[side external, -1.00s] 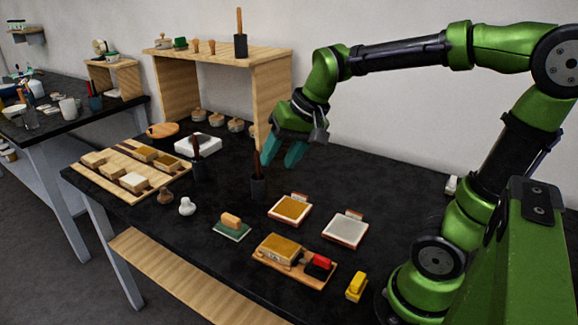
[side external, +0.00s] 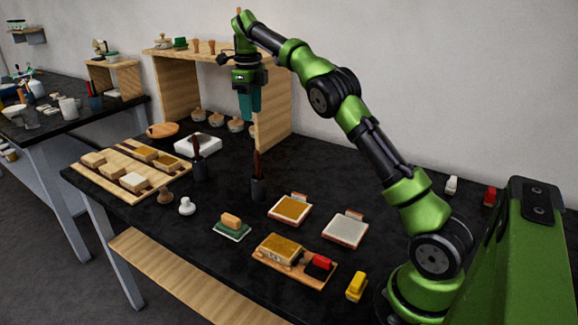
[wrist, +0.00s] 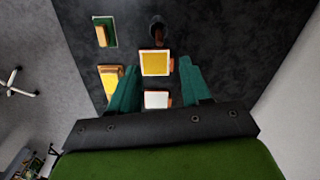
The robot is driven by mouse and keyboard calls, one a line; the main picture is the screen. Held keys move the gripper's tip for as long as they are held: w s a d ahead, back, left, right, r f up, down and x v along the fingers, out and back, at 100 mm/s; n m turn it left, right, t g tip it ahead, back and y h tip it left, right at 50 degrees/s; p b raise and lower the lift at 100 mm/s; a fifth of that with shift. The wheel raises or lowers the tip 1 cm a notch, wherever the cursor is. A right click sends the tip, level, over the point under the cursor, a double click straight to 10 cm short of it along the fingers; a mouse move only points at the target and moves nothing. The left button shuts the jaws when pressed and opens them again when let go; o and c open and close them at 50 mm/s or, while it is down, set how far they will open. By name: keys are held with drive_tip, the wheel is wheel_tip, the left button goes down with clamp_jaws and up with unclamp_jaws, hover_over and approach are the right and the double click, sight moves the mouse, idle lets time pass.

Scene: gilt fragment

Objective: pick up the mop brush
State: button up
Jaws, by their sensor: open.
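I cannot tell for sure which item is the mop brush. A brown-handled brush (side external: 257,163) stands upright in a black cup (side external: 258,189) mid-table. A similar brush (side external: 196,147) stands in another black cup (side external: 199,171) further left. In the wrist view, one brush (wrist: 159,37) in a dark cup shows beyond my fingertips, near the top. My gripper (side external: 250,118) is open and empty, pointing down. In the side view it appears high above the mid-table cup, in front of the wooden shelf. Its teal fingers (wrist: 158,66) are spread apart in the wrist view.
The wooden shelf (side external: 272,84) stands at the back, with a third cup on top mostly behind my arm. A gold pad (side external: 290,209), a white pad (side external: 345,229) and a block tray (side external: 263,268) lie in front. A white knob (side external: 187,207) stands left.

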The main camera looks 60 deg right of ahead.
drive_tip(key=f, duration=0.1)
approach(258, 162)
drive_tip(key=shift+m, duration=0.3)
drive_tip(key=f, duration=0.2)
drive_tip(key=w+f, duration=0.1)
drive_tip(key=f, duration=0.2)
drive_tip(key=shift+w+d+f, duration=0.1)
drive_tip(key=shift+w+d, duration=0.05)
drive_tip(key=shift+d, duration=0.05)
drive_tip(key=shift+s+d+f, duration=0.1)
drive_tip(key=shift+s+f, duration=0.1)
drive_tip(key=shift+f, duration=1.15)
drive_tip(key=shift+s+d+f, duration=0.1)
drive_tip(key=shift+s+f, duration=0.05)
drive_tip(key=shift+f, duration=1.2)
drive_tip(key=shift+c, duration=0.4)
clamp_jaws()
